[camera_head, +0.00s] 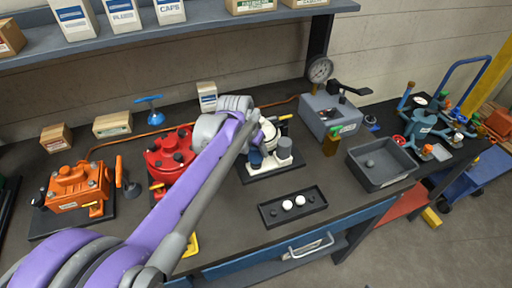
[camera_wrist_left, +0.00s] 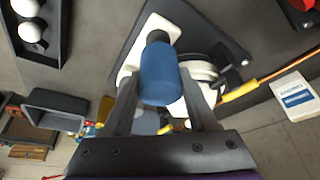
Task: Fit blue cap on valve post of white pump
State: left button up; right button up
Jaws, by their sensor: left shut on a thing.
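The white pump (camera_head: 262,163) stands on a dark base plate in the middle of the bench, partly hidden by my left arm. It also shows in the left wrist view (camera_wrist_left: 131,57), behind the blue cap. My left gripper (camera_head: 256,150) is over the pump. In the left wrist view its two fingers are shut on the blue cap (camera_wrist_left: 160,75). A dark grey round part (camera_wrist_left: 157,37) shows just beyond the cap's far end. I cannot tell whether the cap touches it, or whether it is the valve post. My right gripper is not in view.
A black tray (camera_head: 267,214) with white balls lies in front of the pump. A red motor (camera_head: 166,158) and an orange motor (camera_head: 78,186) stand left. A grey gauge box (camera_head: 322,113) and an open grey bin (camera_head: 405,177) stand right. A shelf (camera_head: 200,22) runs above.

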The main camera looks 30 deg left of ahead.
pick_arm(q)
jog(key=shift+f+b, duration=1)
jog(key=shift+f, duration=0.95)
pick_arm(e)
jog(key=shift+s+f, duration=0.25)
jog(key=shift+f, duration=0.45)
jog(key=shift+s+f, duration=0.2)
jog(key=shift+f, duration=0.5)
pick_arm(q)
jog(key=o, duration=1.4)
jog(key=shift+r, duration=0.1)
jog(key=shift+r+p, duration=1.75)
jog(key=shift+r, duration=1.2)
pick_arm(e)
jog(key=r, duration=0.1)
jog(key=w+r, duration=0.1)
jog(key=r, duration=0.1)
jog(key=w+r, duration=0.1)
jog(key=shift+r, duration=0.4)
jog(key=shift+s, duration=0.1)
pick_arm(q)
jog(key=shift+r, duration=0.1)
jog(key=v, duration=1)
jog(key=shift+r, duration=0.3)
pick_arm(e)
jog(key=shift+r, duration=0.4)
